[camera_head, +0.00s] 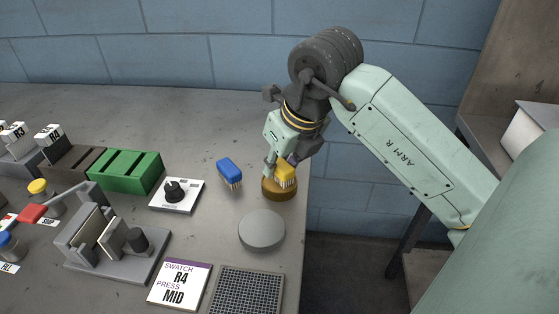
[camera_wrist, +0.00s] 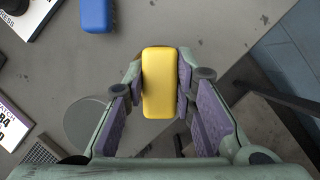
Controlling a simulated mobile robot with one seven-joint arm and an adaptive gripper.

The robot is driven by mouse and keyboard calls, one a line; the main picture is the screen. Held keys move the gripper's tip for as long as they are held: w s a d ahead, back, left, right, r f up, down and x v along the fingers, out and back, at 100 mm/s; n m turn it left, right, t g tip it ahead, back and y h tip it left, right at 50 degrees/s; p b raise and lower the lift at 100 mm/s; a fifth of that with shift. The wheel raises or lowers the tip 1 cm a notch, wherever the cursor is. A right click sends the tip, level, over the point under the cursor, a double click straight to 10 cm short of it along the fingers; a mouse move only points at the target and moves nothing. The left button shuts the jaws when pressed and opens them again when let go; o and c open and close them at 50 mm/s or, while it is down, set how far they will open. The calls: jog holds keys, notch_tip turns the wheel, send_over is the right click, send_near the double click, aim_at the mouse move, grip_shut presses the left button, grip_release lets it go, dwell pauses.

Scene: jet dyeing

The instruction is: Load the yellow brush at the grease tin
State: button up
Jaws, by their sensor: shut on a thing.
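The yellow brush (camera_head: 286,174) is held in my gripper (camera_head: 277,166), bristles down, over the brown round grease tin (camera_head: 279,190) near the table's right edge. I cannot tell whether the bristles touch the tin's contents. In the wrist view the yellow brush back (camera_wrist: 159,82) lies between the purple pads of my gripper (camera_wrist: 160,85), which are shut on it. A round grey lid-like disc (camera_head: 262,229) lies on the table in front of the tin.
A blue brush (camera_head: 230,173) lies just left of the tin. A white dial plate (camera_head: 176,195), a green slotted block (camera_head: 125,171) and a grey press fixture (camera_head: 110,240) stand further left. A swatch card (camera_head: 180,284) and dark mesh (camera_head: 247,292) lie in front. The table ends to the right.

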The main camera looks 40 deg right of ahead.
aim_at(279, 162)
jog(key=shift+f+b, duration=0.7)
jog(key=shift+b, duration=0.4)
dwell(2.6)
jog(key=shift+r, duration=0.15)
jog(key=shift+r+p, duration=1.7)
jog(key=shift+r, duration=1.75)
jog(key=shift+f, duration=0.15)
jog(key=shift+f+b, duration=1.65)
jog(key=shift+f, duration=1.7)
